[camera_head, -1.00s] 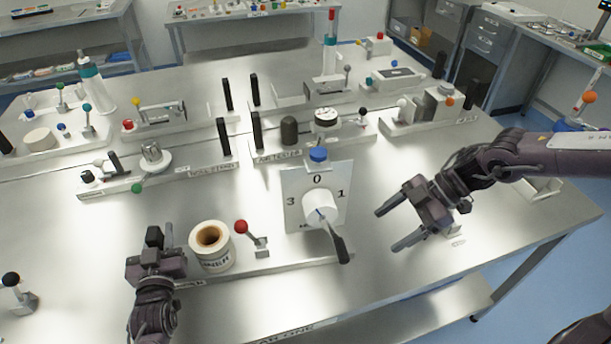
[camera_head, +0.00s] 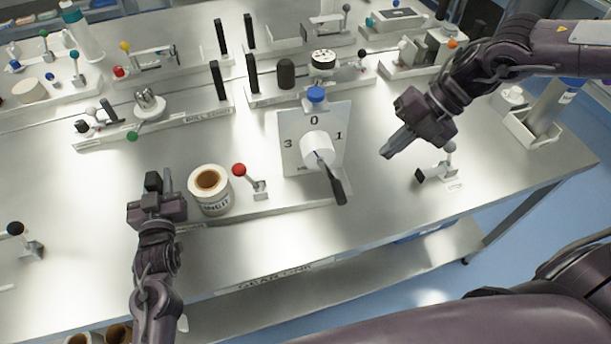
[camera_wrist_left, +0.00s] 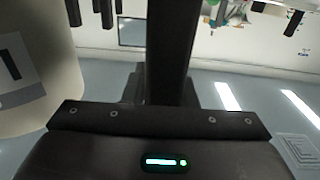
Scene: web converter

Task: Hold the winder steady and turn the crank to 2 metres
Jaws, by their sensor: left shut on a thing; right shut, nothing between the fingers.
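The winder has a long pale base (camera_head: 285,212), a white label roll (camera_head: 211,192), a red-knobbed lever (camera_head: 240,170) and a square dial plate (camera_head: 292,155) showing 0 at top, 1 right and 3 left. Its crank (camera_head: 331,180), black-handled on a white hub (camera_head: 316,147), points down and slightly right, over the plate's lower part; no 2 is visible. My left gripper (camera_head: 157,192) is shut on a dark upright post at the base's left end; the post shows in the left wrist view (camera_wrist_left: 172,45). My right gripper (camera_head: 390,150) is shut, empty, right of the dial, apart from the crank.
A small stand with a grey knob (camera_head: 450,147) is below my right gripper. A tester (camera_head: 323,62) and a stand with a green knob (camera_head: 132,136) lie behind the winder.

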